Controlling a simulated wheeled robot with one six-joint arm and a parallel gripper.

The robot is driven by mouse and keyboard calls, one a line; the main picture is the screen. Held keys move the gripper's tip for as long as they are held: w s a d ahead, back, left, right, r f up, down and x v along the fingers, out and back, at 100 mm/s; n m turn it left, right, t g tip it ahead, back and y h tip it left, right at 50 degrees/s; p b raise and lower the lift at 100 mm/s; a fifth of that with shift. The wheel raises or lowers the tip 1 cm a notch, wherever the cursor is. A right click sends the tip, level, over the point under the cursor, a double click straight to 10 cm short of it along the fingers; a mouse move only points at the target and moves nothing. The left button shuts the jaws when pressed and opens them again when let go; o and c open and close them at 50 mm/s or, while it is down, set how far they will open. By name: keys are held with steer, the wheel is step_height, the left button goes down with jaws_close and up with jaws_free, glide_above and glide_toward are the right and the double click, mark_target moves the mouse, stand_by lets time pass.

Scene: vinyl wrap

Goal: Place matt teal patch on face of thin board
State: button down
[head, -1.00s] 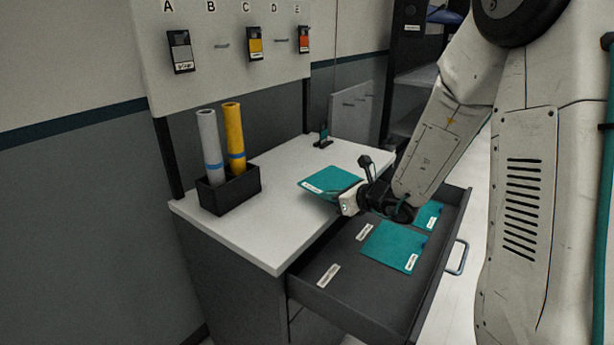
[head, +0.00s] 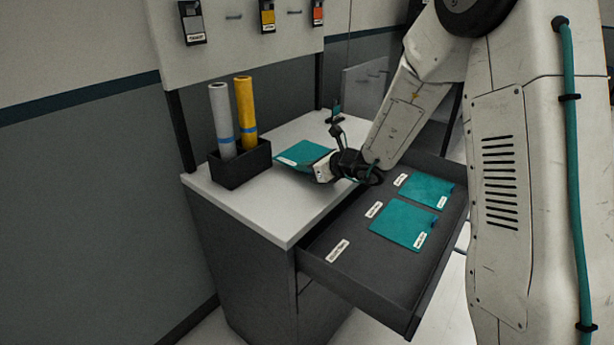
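A teal patch (head: 303,153) with a white label along its near-left edge is at my gripper (head: 318,170), over the white worktop. My gripper appears shut on the patch's right edge; its fingertips are small and partly hidden. Two more teal patches lie in the open drawer, a larger one (head: 403,222) and another (head: 428,190) farther back. Their labels are too small to read, so I cannot tell which patch is matt. An upright grey panel (head: 362,92) behind the worktop may be the thin board; my arm partly covers its right side.
A black box (head: 240,165) on the worktop (head: 250,210) holds a grey roll (head: 222,120) and a yellow roll (head: 245,110). A small dark stand (head: 335,113) is at the far end. The open drawer (head: 345,275) juts out right. The near worktop is clear.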

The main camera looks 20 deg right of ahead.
mark_target(306, 184)
steer(key=shift+w+a+f, duration=0.1)
steer(key=shift+w+a, duration=0.05)
steer(key=shift+f, duration=1.7)
steer(key=shift+f, duration=0.2)
steer(key=c, duration=1.6)
jaws_free()
steer(key=shift+w+r, duration=0.1)
steer(key=shift+r, duration=0.1)
